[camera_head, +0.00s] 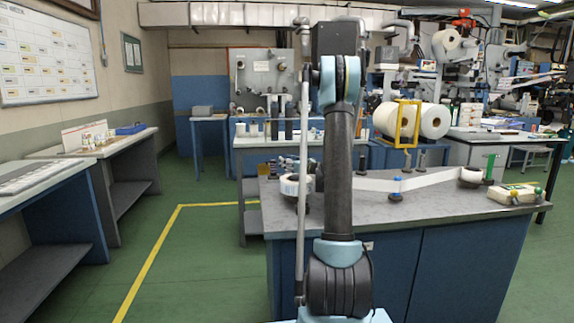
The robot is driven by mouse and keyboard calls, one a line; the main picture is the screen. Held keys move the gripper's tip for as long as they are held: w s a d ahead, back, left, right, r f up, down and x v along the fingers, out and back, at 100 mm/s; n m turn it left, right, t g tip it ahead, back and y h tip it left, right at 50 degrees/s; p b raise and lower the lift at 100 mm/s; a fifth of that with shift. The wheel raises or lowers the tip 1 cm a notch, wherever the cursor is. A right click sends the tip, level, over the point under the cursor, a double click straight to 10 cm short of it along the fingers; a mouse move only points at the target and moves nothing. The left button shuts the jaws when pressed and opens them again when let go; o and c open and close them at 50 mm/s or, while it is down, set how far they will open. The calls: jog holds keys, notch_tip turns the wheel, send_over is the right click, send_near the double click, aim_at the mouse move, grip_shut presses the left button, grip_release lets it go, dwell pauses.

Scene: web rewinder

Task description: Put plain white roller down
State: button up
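A white roll (291,186) with bluish marks on its side is at the left end of the grey-topped bench, partly hidden by my arm. A plain white roll (471,175) sits at the right end of the bench, beside a green post. My arm stands upright in the middle of the picture. Small dark parts (290,162) show beside it, just above the left roll; they may be my gripper. I cannot tell its fingers or whether it holds anything.
The bench (400,215) with blue doors stands ahead. A cream box (515,194) with small knobs lies at its right end. Large white rolls (434,121) and a yellow frame (406,124) stand behind. Side tables (107,149) line the left wall; green floor between is clear.

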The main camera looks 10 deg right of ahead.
jog(key=shift+s+d, duration=0.1)
jog(key=v, duration=1.1)
jog(key=shift+s+d+r, duration=0.1)
jog(key=shift+s+d, duration=0.1)
jog(key=shift+s, duration=0.15)
jog(key=shift+a, duration=0.1)
